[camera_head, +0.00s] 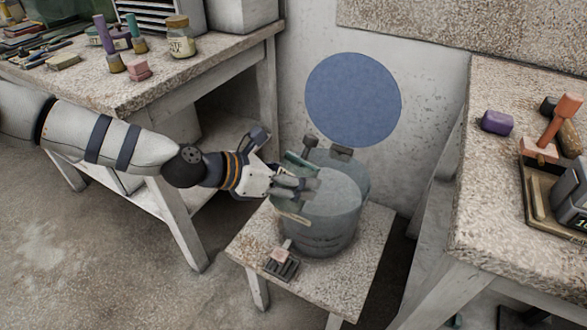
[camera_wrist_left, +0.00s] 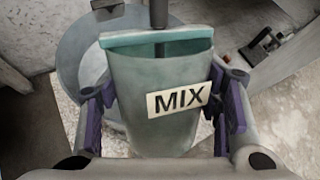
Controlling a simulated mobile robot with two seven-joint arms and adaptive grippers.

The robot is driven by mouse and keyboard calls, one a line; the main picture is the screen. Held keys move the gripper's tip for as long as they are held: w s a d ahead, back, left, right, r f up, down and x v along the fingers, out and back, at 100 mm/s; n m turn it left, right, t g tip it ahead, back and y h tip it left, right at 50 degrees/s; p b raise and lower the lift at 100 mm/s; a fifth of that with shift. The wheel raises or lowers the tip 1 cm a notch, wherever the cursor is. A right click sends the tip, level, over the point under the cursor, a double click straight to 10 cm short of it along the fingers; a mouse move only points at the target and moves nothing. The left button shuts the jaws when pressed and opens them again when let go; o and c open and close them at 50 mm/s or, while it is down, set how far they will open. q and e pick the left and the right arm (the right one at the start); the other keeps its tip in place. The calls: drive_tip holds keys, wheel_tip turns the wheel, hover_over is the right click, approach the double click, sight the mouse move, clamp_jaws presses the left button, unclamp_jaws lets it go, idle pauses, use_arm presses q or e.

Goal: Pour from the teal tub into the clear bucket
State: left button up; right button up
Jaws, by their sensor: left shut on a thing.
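The clear bucket (camera_head: 322,235) stands upright on a small low table, with a pale surface showing inside it. My left gripper (camera_head: 298,187) is at the bucket's left upper side, shut on the teal tub. The tub (camera_wrist_left: 150,75) carries a "MIX" label in the left wrist view and sits between the purple finger pads. In the head view only part of the tub (camera_head: 301,161) shows, at the bucket's mouth; its exact tilt is hard to tell. The bucket's rim (camera_wrist_left: 72,48) shows behind the tub in the wrist view. No flow is visible. My right gripper is not in view.
The low table (camera_head: 345,285) has a small dark item (camera_head: 282,264) at its front left. A workbench (camera_head: 215,55) with jars and tools is at the left, another bench (camera_head: 490,200) at the right. A blue disc (camera_head: 352,98) is on the wall behind.

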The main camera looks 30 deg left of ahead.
use_arm(q)
drive_tip(key=shift+r+g+y+p, duration=0.15)
drive_tip(key=shift+g+y+p, duration=0.25)
drive_tip(key=shift+p, duration=0.6)
drive_tip(key=shift+w+n+g+y+p, duration=0.15)
drive_tip(key=shift+n+g+y+p, duration=0.15)
drive_tip(key=shift+g+p, duration=0.55)
drive_tip(key=shift+w+g, duration=0.1)
drive_tip(key=shift+g, duration=0.65)
wheel_tip(320, 180, down, 2)
drive_tip(key=shift+f+n+g+y, duration=0.15)
drive_tip(key=shift+n+g+y, duration=0.2)
drive_tip(key=shift+g, duration=0.45)
drive_tip(key=shift+f+g+y+b, duration=0.2)
drive_tip(key=shift+g+y+b, duration=0.05)
drive_tip(key=shift+g+b, duration=0.15)
drive_tip(key=shift+d, duration=0.1)
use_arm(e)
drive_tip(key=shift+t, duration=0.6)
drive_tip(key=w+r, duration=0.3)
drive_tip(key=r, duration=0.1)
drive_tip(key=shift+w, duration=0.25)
use_arm(q)
drive_tip(key=shift+r, duration=0.1)
